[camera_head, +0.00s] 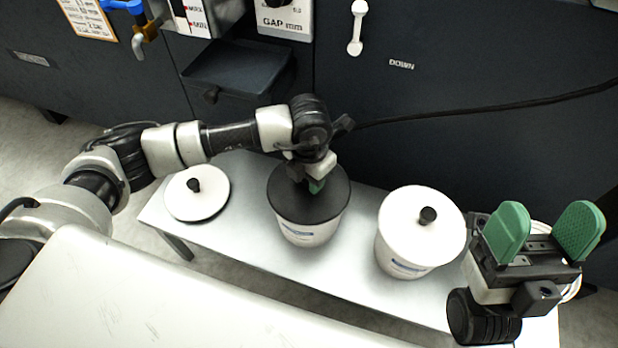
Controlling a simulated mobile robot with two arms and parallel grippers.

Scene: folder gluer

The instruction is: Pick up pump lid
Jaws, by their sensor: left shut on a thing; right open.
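A dark round pump lid (285,200) covers the top of the middle white pot (308,234). I cannot tell whether it touches the rim all round. My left gripper (316,186) points down onto this lid from above and is shut on it. The part it grips is hidden by the gripper and wrist. My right gripper (543,230) is at the right, its green fingers wide apart and empty, beside the right-hand white pot (402,268).
A white lid with a black knob (197,205) lies on the left of the light bench (345,275). The right-hand pot has a white lid with a black knob (427,215). A dark machine (450,110) stands behind; a black cable (470,114) crosses its front. A pale surface (150,300) fills the foreground.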

